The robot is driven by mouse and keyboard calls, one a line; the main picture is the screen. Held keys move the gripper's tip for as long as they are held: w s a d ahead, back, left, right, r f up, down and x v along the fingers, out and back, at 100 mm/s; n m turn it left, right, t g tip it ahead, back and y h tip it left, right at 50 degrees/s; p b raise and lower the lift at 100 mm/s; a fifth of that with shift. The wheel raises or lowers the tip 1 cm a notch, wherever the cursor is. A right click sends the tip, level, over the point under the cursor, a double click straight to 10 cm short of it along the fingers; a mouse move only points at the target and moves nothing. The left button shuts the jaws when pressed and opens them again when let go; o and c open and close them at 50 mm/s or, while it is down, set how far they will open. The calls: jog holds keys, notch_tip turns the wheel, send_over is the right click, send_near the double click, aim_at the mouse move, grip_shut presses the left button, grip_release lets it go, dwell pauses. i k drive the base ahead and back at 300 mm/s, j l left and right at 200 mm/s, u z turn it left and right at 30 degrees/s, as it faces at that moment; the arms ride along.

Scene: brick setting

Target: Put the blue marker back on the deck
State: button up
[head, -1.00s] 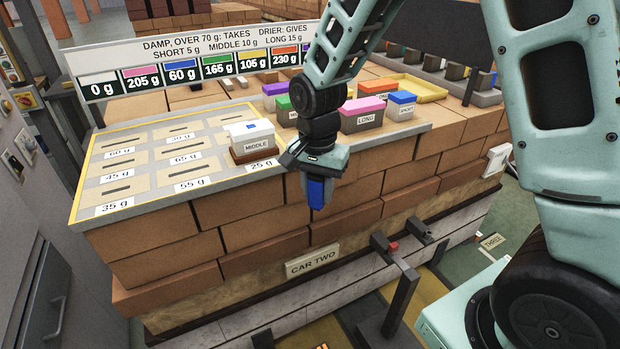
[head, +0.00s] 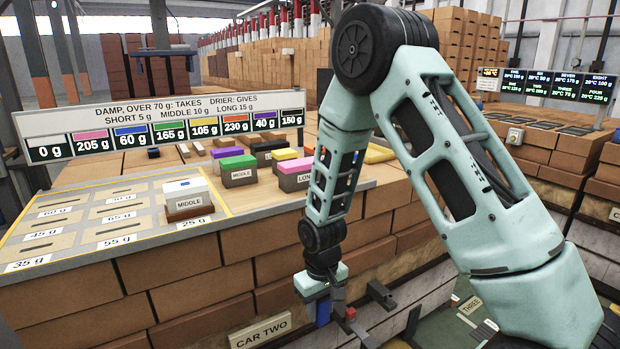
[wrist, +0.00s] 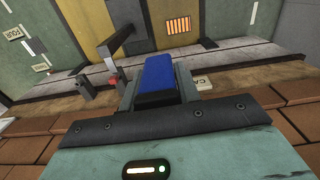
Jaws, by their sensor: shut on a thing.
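My gripper (head: 324,306) hangs pointing down in front of the brick stack's side, below its top edge. It is shut on a blue block (head: 323,313), which I take as the blue marker. In the wrist view the blue block (wrist: 160,80) sits between the two dark fingers and sticks out past them. I cannot tell whether its lower end touches anything. Which surface is the deck is not labelled; the grey board (head: 75,252) with weight labels lies on top of the stack at the left.
Dark brackets (head: 381,294), one with a red tip (head: 350,313), stand close right of my gripper. A white MIDDLE block (head: 187,189) sits on the board. Green (head: 238,162) and pink (head: 295,165) topped blocks stand behind. The CAR TWO plate (head: 262,332) is below left.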

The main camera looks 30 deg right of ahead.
aim_at(366, 170)
jog(key=k+l+u, duration=0.15)
jog(key=l, duration=0.35)
jog(key=k+l+u, duration=0.15)
jog(key=l, duration=0.3)
jog(key=k+l+u, duration=0.15)
jog(key=l, duration=0.3)
jog(key=k+l+u, duration=0.15)
jog(key=l, duration=0.25)
jog(key=k+l+u, duration=0.15)
jog(key=k+l, duration=0.15)
jog(key=l+u, duration=0.15)
jog(key=l, duration=0.35)
jog(key=l+u, duration=0.2)
jog(key=l, duration=0.25)
jog(key=l+u, duration=0.15)
jog(key=l, duration=0.35)
jog(key=k+l+u, duration=0.15)
jog(key=l, duration=0.3)
jog(key=k+l+u, duration=0.15)
jog(key=l, duration=0.35)
jog(key=l+u, duration=0.2)
jog(key=l, duration=0.25)
jog(key=l+u, duration=0.15)
jog(key=l, duration=1.15)
